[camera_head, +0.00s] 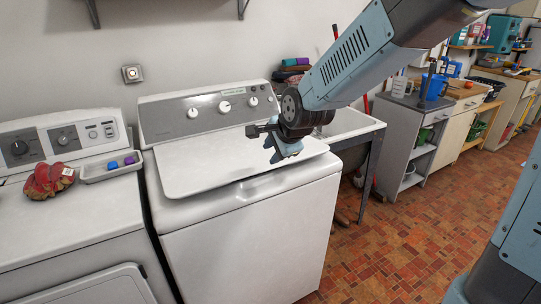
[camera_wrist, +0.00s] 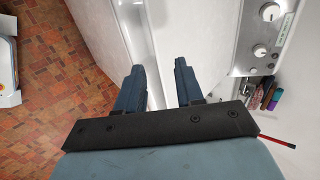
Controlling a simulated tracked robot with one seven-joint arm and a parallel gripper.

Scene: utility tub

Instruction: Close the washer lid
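The white washer (camera_head: 250,240) stands in the middle of the head view, with its grey control panel (camera_head: 210,112) at the back. Its white lid (camera_head: 215,165) lies down over the top, nearly flat. I cannot tell whether it is fully seated. A shaded recess shows under the front edge. My gripper (camera_head: 272,142) is above the right part of the lid, pointing down. In the wrist view my gripper (camera_wrist: 157,82) has its two fingers apart with nothing held between them. The lid surface (camera_wrist: 190,35) shows beyond the fingers; contact cannot be told.
A second white machine (camera_head: 70,225) stands at left, carrying a red glove (camera_head: 48,180) and a small tray (camera_head: 110,168). A white sink (camera_head: 350,125) is right of the washer. Grey shelves (camera_head: 415,130) stand further right. The brick floor (camera_head: 400,240) has free room.

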